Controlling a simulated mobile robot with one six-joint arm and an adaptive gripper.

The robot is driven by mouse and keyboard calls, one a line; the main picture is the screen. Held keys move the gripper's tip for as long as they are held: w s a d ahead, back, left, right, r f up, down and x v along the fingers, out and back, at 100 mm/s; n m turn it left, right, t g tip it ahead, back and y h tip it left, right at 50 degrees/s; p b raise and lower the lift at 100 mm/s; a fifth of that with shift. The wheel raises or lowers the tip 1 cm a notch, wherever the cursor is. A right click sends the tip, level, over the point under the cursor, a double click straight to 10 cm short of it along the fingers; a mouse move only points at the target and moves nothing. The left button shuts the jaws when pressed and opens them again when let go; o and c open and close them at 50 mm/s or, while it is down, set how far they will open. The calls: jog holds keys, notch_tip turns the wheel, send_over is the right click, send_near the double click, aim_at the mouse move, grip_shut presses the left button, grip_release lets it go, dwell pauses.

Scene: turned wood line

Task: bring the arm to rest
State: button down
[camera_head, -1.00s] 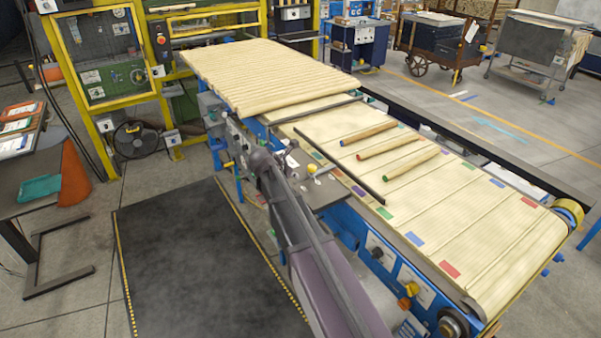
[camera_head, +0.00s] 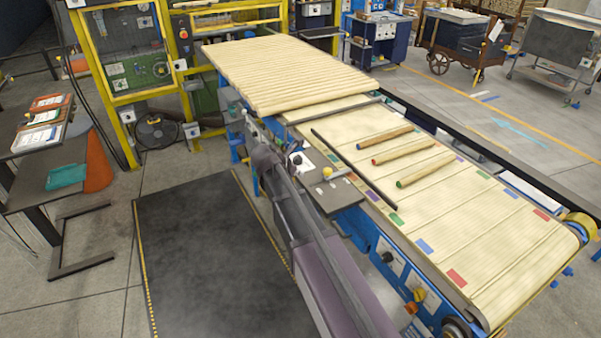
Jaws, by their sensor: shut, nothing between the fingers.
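My arm (camera_head: 322,262) comes up from the bottom edge in the head view, with a purple-grey link and a thin dark link side by side. Its dark joint (camera_head: 265,157) is at the near left side of the conveyor, beside a small dark shelf. I cannot make out my gripper or its fingertips in this view. The arm stands in front of part of the conveyor's blue side, over the edge of the dark floor mat.
The conveyor belt (camera_head: 500,262) carries three wooden rods, including a green-ended one (camera_head: 425,169), and a thin dark bar (camera_head: 352,167). Ribbed slats (camera_head: 290,75) lie at its far end. The dark floor mat (camera_head: 205,265) is clear. A stand (camera_head: 40,190) is at left.

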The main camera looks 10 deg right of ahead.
dwell(0.4)
jog(key=s+d+f+m+g+y+b, duration=0.1)
jog(key=s+f+m+g+y+b, duration=0.1)
jog(key=s+m, duration=1)
jog(key=s+d+f+m+g+y+b, duration=0.1)
jog(key=s+f+m+y, duration=0.4)
jog(key=s+m, duration=0.7)
jog(key=shift+f+m+g+y+b, duration=0.3)
jog(key=shift+f+g+b, duration=0.2)
jog(key=shift+f+g, duration=0.65)
jog(key=shift+f, duration=0.1)
